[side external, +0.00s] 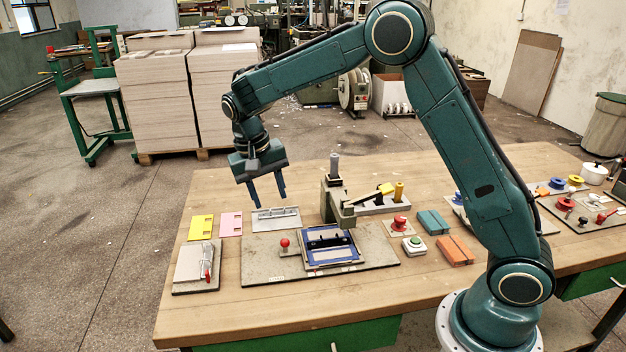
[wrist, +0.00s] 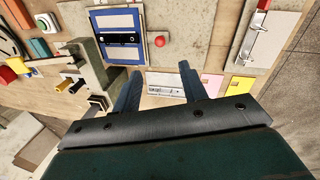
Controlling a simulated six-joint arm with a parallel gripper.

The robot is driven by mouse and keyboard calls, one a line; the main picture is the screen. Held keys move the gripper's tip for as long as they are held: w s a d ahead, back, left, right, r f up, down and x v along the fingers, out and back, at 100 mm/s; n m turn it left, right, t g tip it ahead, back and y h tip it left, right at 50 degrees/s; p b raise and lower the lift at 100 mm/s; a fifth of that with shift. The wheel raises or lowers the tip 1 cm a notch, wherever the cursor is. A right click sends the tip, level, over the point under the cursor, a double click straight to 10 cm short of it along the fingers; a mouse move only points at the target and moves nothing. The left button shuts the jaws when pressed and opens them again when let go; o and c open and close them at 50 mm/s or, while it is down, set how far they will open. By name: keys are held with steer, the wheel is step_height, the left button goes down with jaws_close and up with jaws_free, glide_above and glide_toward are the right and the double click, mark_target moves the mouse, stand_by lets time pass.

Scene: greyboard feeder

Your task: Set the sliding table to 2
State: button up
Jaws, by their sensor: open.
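The likely sliding table is the blue-framed plate (side external: 306,256) with a black bar on it, on a grey base board (side external: 262,262). It also shows in the wrist view as the blue frame (wrist: 103,22). A red knob (side external: 285,243) stands on the board left of it; it also shows in the wrist view (wrist: 160,41). No number marks can be read. My gripper (side external: 268,198) is open and empty, pointing down above the table, behind and left of the blue frame. In the wrist view its fingers (wrist: 159,69) are apart with nothing between them.
A grey bracket (side external: 341,207) stands behind the blue frame. A grey slotted plate (side external: 276,219), pink card (side external: 231,224) and yellow card (side external: 200,228) lie flat nearby. A red button (side external: 400,223), a green button (side external: 415,245) and coloured blocks are at right.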

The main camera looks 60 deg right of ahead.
mark_target(284, 240)
steer(key=f, duration=0.4)
steer(key=s+d+f, duration=0.1)
steer(key=f, duration=0.4)
steer(key=d+f, duration=0.1)
steer(key=f, duration=0.3)
steer(key=shift+s+d+f, duration=0.1)
steer(key=shift+s+f, duration=0.1)
steer(key=shift+s, duration=0.05)
jaws_close()
